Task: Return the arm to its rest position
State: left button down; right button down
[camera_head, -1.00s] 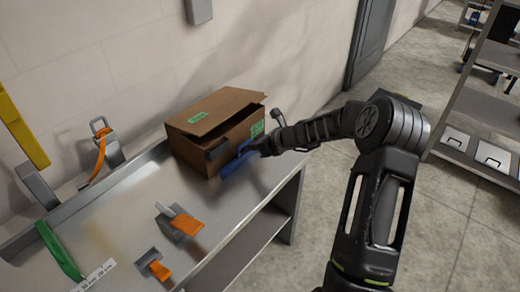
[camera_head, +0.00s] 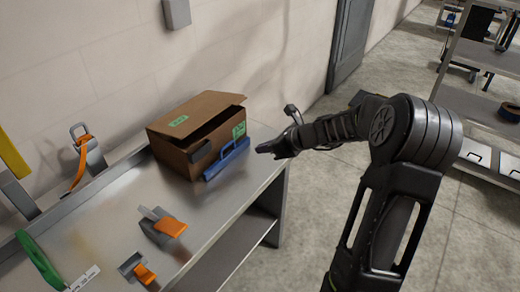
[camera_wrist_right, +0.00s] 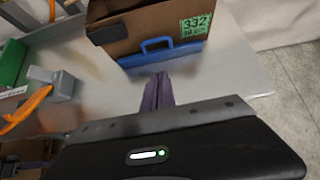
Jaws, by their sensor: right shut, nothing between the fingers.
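My right arm reaches in from the right in the head view. Its gripper (camera_head: 262,149) is shut and empty, just right of the blue handled object (camera_head: 226,160) and apart from it. In the right wrist view the shut fingers (camera_wrist_right: 160,82) point toward the blue handled object (camera_wrist_right: 158,53), with bare bench top between them. That object stands against the front of the cardboard box (camera_head: 178,154). My left gripper is not in view.
The metal bench (camera_head: 120,195) holds dispensers with orange parts (camera_head: 164,224) and a green strip (camera_head: 38,257). A wall is behind it. A metal shelf unit (camera_head: 470,100) stands at right. Floor (camera_head: 310,195) between bench and my arm is clear.

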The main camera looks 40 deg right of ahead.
dwell(0.5)
jog(key=s+f+n+g+h, duration=0.3)
jog(key=s+f+n, duration=0.2)
jog(key=f+n, duration=0.4)
jog(key=s+a+f+n+g, duration=0.2)
jog(key=s+a+f+n, duration=0.2)
jog(key=a+f+n, duration=0.55)
jog(key=s+a+f+n+g+y, duration=0.1)
jog(key=s+a+f+n, duration=0.2)
jog(key=s+a, duration=0.3)
jog(key=s+a+f+n+g+y, duration=0.1)
jog(key=s+a+f+n, duration=0.3)
jog(key=a, duration=0.8)
jog(key=s+a+f+n+g+y, duration=0.2)
jog(key=s+a+f+n, duration=0.2)
jog(key=s+a, duration=0.4)
jog(key=shift+s+a+f+n, duration=0.2)
jog(key=shift+a+n, duration=0.45)
jog(key=shift+a, duration=0.25)
jog(key=shift+d, duration=0.1)
